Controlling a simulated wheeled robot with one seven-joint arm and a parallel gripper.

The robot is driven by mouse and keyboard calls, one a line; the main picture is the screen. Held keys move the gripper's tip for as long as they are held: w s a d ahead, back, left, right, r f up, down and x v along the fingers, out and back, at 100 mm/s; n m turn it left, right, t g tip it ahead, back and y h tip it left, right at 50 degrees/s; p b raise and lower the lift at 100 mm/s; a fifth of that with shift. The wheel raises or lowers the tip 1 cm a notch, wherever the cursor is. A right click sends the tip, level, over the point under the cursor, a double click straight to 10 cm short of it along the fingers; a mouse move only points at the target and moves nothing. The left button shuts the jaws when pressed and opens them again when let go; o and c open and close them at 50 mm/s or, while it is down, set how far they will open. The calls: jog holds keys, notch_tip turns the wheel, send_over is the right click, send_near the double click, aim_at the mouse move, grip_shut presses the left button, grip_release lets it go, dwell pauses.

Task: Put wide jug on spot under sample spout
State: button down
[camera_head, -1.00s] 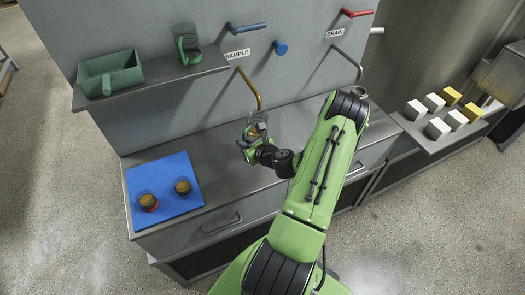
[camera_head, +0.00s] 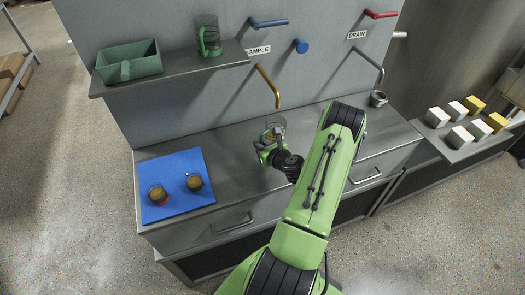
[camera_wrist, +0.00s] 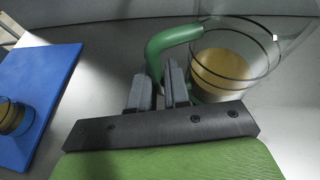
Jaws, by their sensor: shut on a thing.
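The wide jug (camera_head: 276,124) is clear, with a green handle and amber liquid inside. My gripper (camera_head: 265,149) is shut on its green handle, also seen in the wrist view (camera_wrist: 160,88). The jug (camera_wrist: 232,68) stands to the right of the fingers there. In the head view the jug is just below the tip of the brass sample spout (camera_head: 267,84). My gripper partly hides the jug's base and the spot beneath it. I cannot tell whether the jug touches the counter (camera_head: 225,150).
A blue mat (camera_head: 172,207) with two cups of amber liquid lies at the left. A small grey cup (camera_head: 378,98) stands near the drain spout (camera_head: 370,65).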

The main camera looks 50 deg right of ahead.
notch_tip(320, 180, down, 2)
jog(key=shift+d+f, duration=0.1)
jog(key=shift+f, duration=0.1)
jog(key=c, duration=1.1)
grip_release()
